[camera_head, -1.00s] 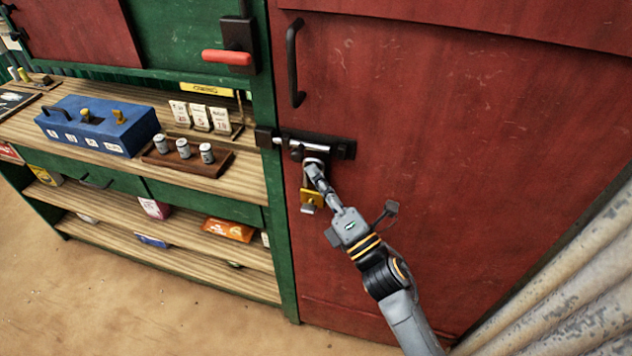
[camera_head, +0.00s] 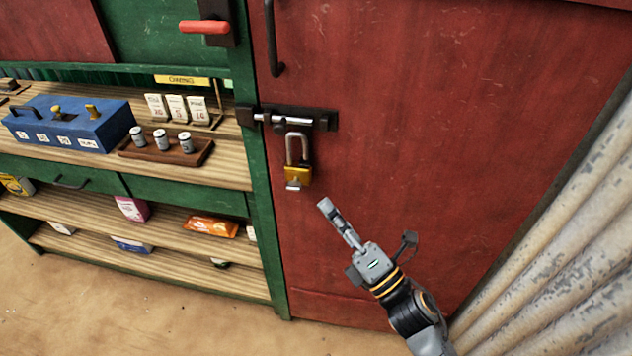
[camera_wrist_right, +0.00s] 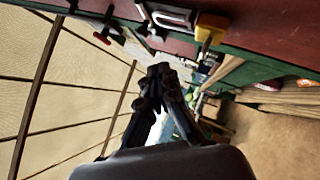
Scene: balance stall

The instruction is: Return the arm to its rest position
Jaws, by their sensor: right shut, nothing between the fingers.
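My right gripper (camera_head: 326,206) is shut and empty, in front of the lower part of the red door (camera_head: 430,130). It is below and to the right of the brass padlock (camera_head: 298,176), apart from it. The padlock hangs at the black and silver bolt (camera_head: 290,119) on the door's left edge. In the right wrist view the shut fingers (camera_wrist_right: 160,72) point away, and the padlock (camera_wrist_right: 211,27) shows above and to the right of them. My left gripper is not in view.
A green stall shelf stands left of the door, with a blue box (camera_head: 70,122), a wooden tray with small cylinders (camera_head: 165,152) and number cards (camera_head: 177,107) on its counter (camera_head: 225,172). A pale corrugated wall (camera_head: 560,230) is at the right. Sandy floor (camera_head: 120,310) is clear in front.

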